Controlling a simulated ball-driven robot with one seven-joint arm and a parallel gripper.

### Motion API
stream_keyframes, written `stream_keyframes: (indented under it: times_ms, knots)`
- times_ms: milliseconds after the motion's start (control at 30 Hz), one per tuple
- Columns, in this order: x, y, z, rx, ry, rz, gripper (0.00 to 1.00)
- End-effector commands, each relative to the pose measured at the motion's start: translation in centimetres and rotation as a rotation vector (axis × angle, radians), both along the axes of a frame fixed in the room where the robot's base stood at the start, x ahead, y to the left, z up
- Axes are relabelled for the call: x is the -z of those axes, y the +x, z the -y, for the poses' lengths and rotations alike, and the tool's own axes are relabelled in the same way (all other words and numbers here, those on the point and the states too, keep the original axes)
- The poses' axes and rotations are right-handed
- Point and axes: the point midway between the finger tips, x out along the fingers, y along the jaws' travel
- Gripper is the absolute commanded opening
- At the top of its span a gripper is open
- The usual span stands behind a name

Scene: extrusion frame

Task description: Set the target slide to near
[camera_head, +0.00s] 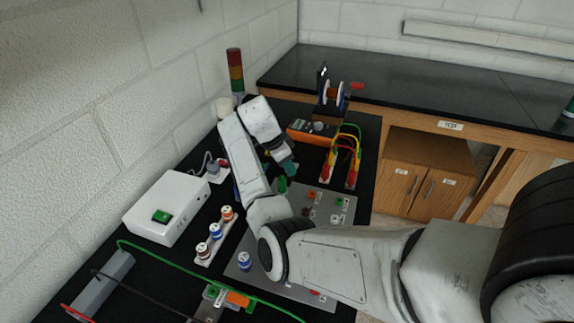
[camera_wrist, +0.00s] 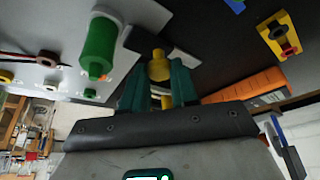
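My gripper (camera_head: 287,168) reaches down over the back part of the grey panel (camera_head: 325,201) in the head view. In the wrist view, the two teal fingers of my gripper (camera_wrist: 158,84) stand on either side of a yellow knob (camera_wrist: 159,66) on a dark strip. I cannot tell whether they press on it. A thicker green knob (camera_wrist: 98,48) stands to the left, clear of the fingers. It also shows in the head view (camera_head: 282,184), just below my gripper. I see no label naming the target slide or its near end. My arm hides part of the panel.
An orange multimeter (camera_head: 312,131) and coloured leads (camera_head: 345,150) lie behind the panel. A white box with a green switch (camera_head: 167,206) and a row of spool-like posts (camera_head: 215,232) stand left. A green cable (camera_head: 180,258) crosses the front. A stack light (camera_head: 235,70) stands by the wall.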

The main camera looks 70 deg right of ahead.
Motion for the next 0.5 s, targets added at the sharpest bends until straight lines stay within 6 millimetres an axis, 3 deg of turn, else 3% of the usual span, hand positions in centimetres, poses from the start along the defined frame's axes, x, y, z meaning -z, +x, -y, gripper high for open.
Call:
stream_keyframes:
  times_ms: [267, 500]
  knots:
    - [-0.04, 0.02, -0.01, 0.001, -0.001, 0.001, 0.53]
    - [-0.05, 0.03, -0.02, 0.000, 0.000, 0.000, 0.54]
